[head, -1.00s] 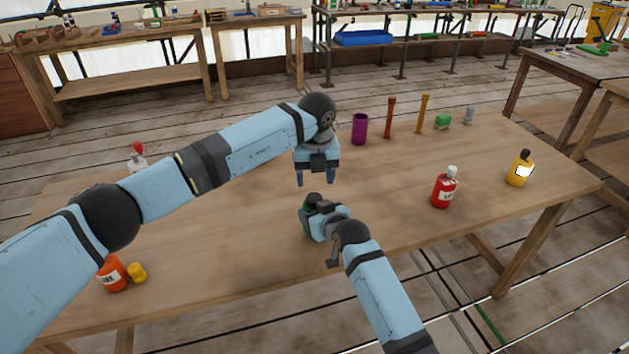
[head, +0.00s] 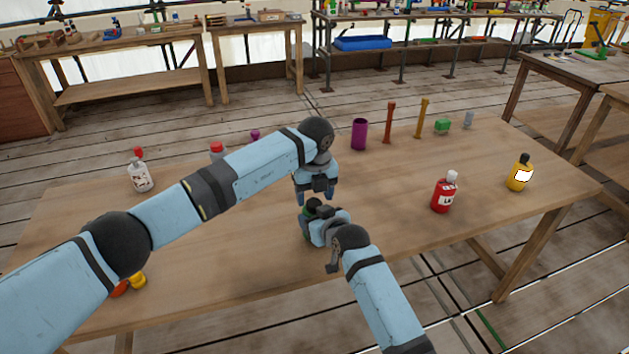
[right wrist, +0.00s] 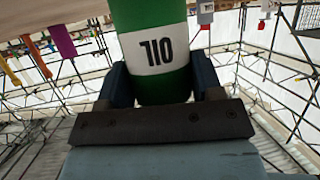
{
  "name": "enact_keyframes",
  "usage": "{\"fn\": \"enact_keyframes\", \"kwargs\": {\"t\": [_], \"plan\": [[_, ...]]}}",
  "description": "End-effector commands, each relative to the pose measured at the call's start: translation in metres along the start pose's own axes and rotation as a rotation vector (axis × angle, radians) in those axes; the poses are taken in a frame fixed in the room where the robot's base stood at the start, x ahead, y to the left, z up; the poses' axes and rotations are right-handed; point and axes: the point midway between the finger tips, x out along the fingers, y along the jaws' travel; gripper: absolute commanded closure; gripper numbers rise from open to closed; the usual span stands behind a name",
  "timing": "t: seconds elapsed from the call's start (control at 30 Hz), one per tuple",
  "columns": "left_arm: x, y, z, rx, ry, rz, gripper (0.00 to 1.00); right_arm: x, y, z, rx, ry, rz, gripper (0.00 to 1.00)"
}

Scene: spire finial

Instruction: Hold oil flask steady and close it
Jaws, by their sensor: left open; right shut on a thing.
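The oil flask (right wrist: 155,45) is green with a white band; its dark letters appear upside down in the right wrist view. My right gripper (right wrist: 155,88) is shut around it, with one blue finger on each side. In the head view, only a bit of the green flask (head: 307,211) shows, with a dark top, beside my right gripper (head: 322,228). Whether the dark top is a seated cap I cannot tell. My left gripper (head: 315,197) points down with spread fingers, just above the flask's top; whether they touch it is unclear.
A red bottle (head: 444,195) and a yellow bottle (head: 520,173) stand to the right on the wooden table (head: 240,270). A purple cup (head: 359,134) and several small items stand at the back. A white bottle (head: 140,176) is at the left. The table's front middle is clear.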

Motion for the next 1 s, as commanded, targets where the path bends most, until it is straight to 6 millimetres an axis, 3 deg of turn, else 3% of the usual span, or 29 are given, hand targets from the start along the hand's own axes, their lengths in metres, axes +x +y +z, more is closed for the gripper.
{"fn": "enact_keyframes", "kwargs": {"t": [0.2,0.5,0.73,0.87,1.0], "plan": [[0.018,0.000,0.000,0.000,0.001,-0.001,0.39,0.000,0.000,-0.001,0.000,0.001,0.000,1.00],[0.019,0.000,0.000,0.000,0.000,-0.001,0.39,0.000,0.000,-0.001,0.000,0.001,0.000,1.00],[0.019,0.000,0.000,0.001,0.000,-0.001,0.89,0.000,0.000,-0.001,0.000,0.001,0.000,1.00],[0.019,0.000,0.000,0.020,-0.001,0.000,0.89,0.000,0.000,-0.001,0.000,0.001,0.000,1.00],[0.018,0.000,0.001,0.181,-0.002,0.001,0.89,0.000,0.000,-0.001,0.000,0.001,0.000,1.00]]}}
